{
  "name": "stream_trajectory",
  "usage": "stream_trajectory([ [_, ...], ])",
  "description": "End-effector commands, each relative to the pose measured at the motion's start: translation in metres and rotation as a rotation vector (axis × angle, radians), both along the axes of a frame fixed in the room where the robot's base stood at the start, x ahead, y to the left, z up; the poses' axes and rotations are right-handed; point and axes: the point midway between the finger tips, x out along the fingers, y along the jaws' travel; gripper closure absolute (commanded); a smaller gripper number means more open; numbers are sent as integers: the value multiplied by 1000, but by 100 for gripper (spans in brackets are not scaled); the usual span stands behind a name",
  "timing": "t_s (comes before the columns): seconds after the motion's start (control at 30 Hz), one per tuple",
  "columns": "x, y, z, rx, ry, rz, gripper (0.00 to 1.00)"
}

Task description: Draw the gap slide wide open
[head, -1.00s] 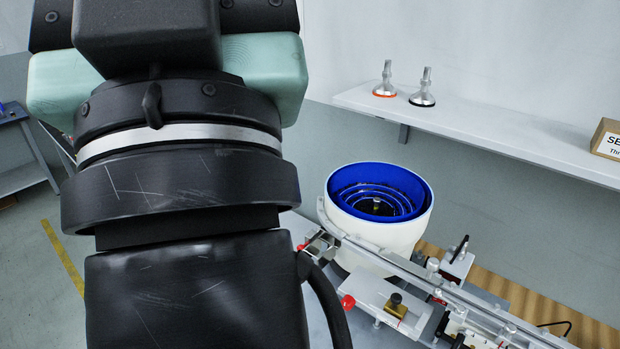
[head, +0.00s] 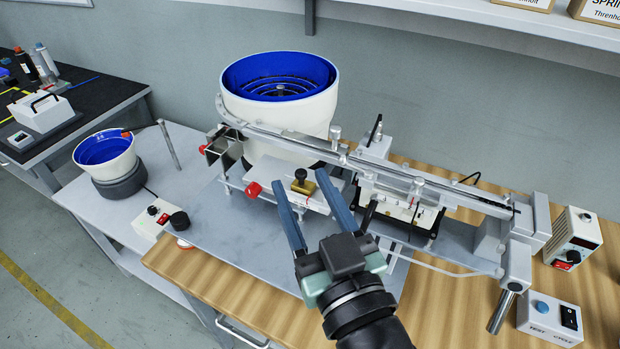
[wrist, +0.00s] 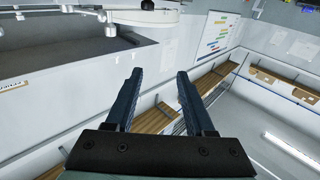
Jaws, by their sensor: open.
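My gripper (head: 304,181) is open and empty. Its two blue fingers point away over the front of the feeder machine, and it also shows in the wrist view (wrist: 161,73). In the head view a black knob on a brass block (head: 304,187) appears between the fingertips. The block sits on a light grey plate (head: 275,176) with a red knob (head: 253,189) at its left end. No part is labelled as the gap slide, so I cannot tell which it is. I see no contact with the knob; the height between them is unclear.
Behind stands a white bowl feeder (head: 295,110) with a blue inside. A long metal rail (head: 400,180) runs from it to the right. A smaller bowl (head: 105,155) stands on the left bench. A control box (head: 550,318) sits at right. The wooden bench front (head: 215,285) is clear.

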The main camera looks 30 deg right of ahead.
Motion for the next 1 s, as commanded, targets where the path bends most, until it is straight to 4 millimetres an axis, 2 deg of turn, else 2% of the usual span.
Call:
stream_trajectory([
  [0.03, -9, -7, -30, 17, 35, -12, 46],
  [0.1, -17, -11, -48, 32, 61, -18, 46],
  [0.2, -23, -14, -61, 43, 79, -21, 46],
  [0.33, -18, -16, -61, 46, 82, -22, 46],
  [0.47, 0, -18, -59, 45, 80, -21, 46],
  [0.8, 68, -26, -59, 45, 81, -21, 46],
  [1.0, 94, -29, -60, 45, 81, -21, 46],
])
